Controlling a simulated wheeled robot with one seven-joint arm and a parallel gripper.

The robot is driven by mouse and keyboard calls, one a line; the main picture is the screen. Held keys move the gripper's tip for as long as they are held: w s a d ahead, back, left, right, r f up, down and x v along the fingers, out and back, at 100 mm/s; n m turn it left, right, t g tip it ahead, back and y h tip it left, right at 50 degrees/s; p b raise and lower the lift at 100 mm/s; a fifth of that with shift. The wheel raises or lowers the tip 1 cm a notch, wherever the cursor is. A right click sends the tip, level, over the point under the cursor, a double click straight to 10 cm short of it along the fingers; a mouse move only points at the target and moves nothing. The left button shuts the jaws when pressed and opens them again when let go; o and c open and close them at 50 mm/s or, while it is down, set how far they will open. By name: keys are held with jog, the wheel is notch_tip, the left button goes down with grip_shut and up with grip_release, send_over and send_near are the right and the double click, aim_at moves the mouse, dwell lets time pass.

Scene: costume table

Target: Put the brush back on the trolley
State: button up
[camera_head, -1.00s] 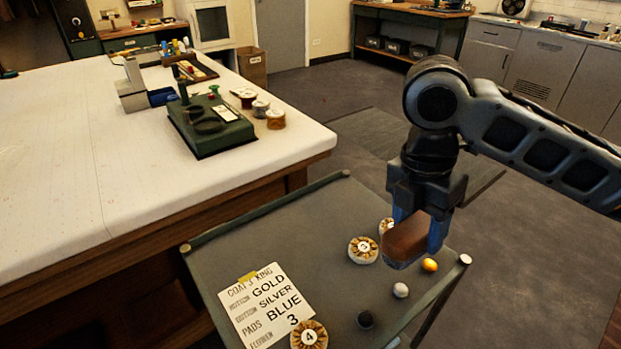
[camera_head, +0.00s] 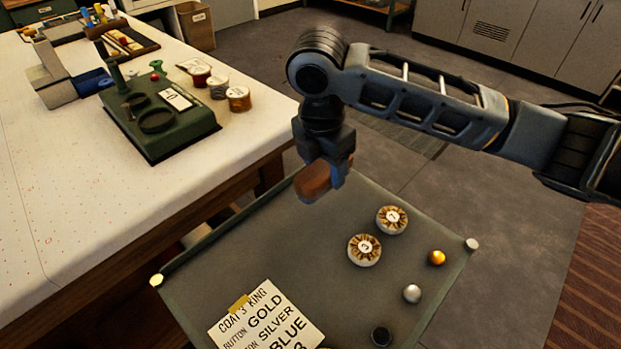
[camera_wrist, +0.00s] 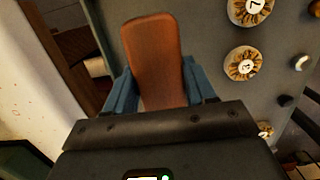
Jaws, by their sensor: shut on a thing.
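My gripper (camera_head: 328,182) is shut on the brush (camera_head: 314,181), a brown wooden block, and holds it over the far left part of the trolley top. In the wrist view the brush (camera_wrist: 155,60) sits between the blue fingers of my gripper (camera_wrist: 160,92). The trolley (camera_head: 225,258) is a grey-green top with pale corner posts, beside the big table. I cannot tell for sure whether the brush touches the trolley; it looks held above it. The brush's underside is hidden.
The white-topped table (camera_head: 70,215) holds a green scale-like box (camera_head: 160,125) and spools (camera_head: 238,98).

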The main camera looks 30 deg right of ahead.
aim_at(312, 168)
jog(key=w+f, duration=0.1)
jog(key=w+a, duration=0.1)
jog(key=shift+w+a+f, duration=0.15)
jog(key=shift+w+f, duration=0.2)
jog(key=shift+f, duration=2.1)
jog(key=o, duration=1.3)
jog(key=shift+r, duration=0.15)
jog(key=r, duration=0.4)
jog(key=a+r, duration=0.1)
jog(key=r, duration=0.6)
jog(key=shift+s+a+r, duration=0.2)
jog(key=shift+s+r, duration=0.05)
jog(key=shift+r, duration=0.1)
